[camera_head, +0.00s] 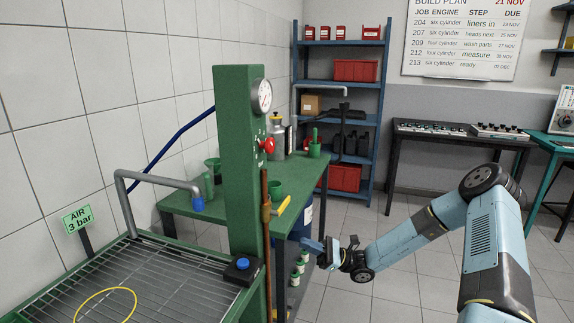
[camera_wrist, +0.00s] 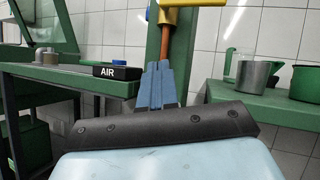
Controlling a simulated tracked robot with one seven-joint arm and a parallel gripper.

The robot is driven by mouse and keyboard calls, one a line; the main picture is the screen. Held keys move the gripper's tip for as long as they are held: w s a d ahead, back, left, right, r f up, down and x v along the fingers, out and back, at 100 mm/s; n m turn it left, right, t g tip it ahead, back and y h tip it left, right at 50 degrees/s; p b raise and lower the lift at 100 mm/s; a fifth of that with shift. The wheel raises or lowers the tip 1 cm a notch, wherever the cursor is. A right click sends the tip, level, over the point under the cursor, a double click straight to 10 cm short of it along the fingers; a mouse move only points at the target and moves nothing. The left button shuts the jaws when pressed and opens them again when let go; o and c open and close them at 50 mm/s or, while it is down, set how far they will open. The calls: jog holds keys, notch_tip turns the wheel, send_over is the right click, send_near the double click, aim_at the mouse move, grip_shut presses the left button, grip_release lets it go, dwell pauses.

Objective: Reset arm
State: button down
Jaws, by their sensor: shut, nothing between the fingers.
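My arm reaches in from the right in the head view, light blue with black joints. My gripper (camera_head: 325,246) is at its far end, close to the front of the green bench and the green post. It is shut and empty. In the wrist view its blue fingers (camera_wrist: 157,85) are together and point at the copper pipe (camera_wrist: 165,45) below a yellow valve handle. The same yellow handle (camera_head: 284,209) shows just left of and above my gripper in the head view. I cannot tell how far apart the fingers and the pipe are.
A green post (camera_head: 238,150) with a gauge (camera_head: 261,96) and red knob stands left of my gripper. A wire-grid bench (camera_head: 170,285) fills the lower left. A green table (camera_head: 310,172) stands behind. The floor (camera_head: 395,260) near my arm is clear.

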jog(key=s+d+r+n+g+h, duration=0.2)
jog(key=s+r+n+g+h, duration=0.3)
jog(key=s+r+n+h, duration=0.6)
jog(key=s+d+r+n+t+h, duration=0.3)
jog(key=s+d+r+t+h, duration=0.8)
jog(key=s+r, duration=0.7)
jog(key=shift+s+d+r+t+h, duration=0.15)
jog(key=shift+d+r+t+h, duration=0.2)
jog(key=shift+d+h, duration=0.95)
jog(key=shift+d+f+y, duration=0.1)
jog(key=shift+d+y, duration=0.25)
jog(key=shift+y, duration=0.05)
